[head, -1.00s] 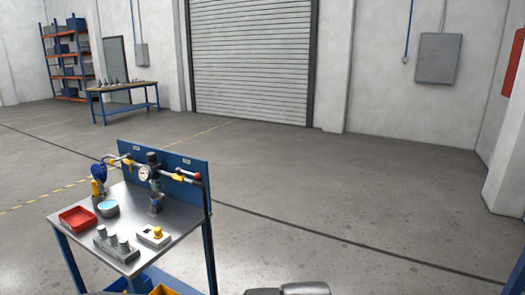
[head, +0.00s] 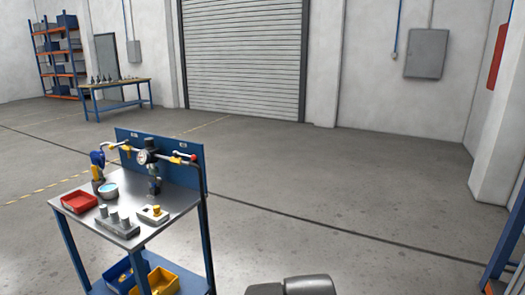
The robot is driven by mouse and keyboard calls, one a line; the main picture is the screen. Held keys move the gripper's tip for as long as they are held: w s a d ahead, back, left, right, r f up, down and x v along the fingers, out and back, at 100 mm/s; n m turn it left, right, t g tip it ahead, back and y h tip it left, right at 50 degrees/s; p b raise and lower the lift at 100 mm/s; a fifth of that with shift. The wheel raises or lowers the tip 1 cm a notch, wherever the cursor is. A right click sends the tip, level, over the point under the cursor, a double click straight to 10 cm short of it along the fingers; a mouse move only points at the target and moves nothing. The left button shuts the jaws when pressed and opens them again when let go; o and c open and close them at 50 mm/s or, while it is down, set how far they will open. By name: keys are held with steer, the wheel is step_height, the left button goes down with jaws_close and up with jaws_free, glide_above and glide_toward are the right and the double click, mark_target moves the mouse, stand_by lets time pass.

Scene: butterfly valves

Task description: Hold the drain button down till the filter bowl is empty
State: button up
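The filter unit (head: 147,152) with a round dial gauge (head: 142,157) is mounted on the pipe in front of the blue back panel of the workbench. Its bowl (head: 154,186) hangs below as a small dark cylinder; the level inside is too small to tell. I cannot make out a drain button on it. A pale box with a yellow knob (head: 156,209) stands on the bench top; I cannot tell whether this is the button. My gripper is not in view; only a grey part of my arm shows at the bottom edge, well apart from the bench.
The steel workbench (head: 178,203) holds a red tray (head: 79,202), a round bowl with blue contents (head: 108,191) and a grey block with several cylinders (head: 117,224). Yellow (head: 163,283) and blue bins sit below. Open floor (head: 340,205) lies right; a blue frame (head: 508,250) stands at the right edge.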

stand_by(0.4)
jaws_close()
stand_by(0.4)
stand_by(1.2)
